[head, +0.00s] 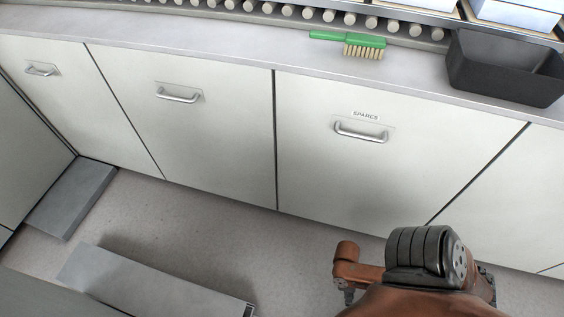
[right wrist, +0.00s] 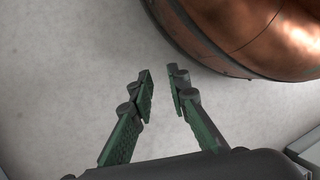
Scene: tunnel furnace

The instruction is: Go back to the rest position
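My right gripper (right wrist: 163,78) shows in the right wrist view, with its two dark green fingers pointing up the picture. The fingertips are apart, with a narrow gap between them. Nothing is held between them, and bare grey floor shows behind. In the head view, copper and black parts of my own body show at the bottom right; I cannot make out the fingers there. My left gripper is not in view.
Closed cabinet doors run below a grey counter, one labelled SPARES (head: 362,131). A green brush (head: 348,40) and a black bin (head: 505,72) are on the counter, before a roller conveyor (head: 310,14). Grey floor (head: 190,205) lies below. My copper body is close to the right fingers.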

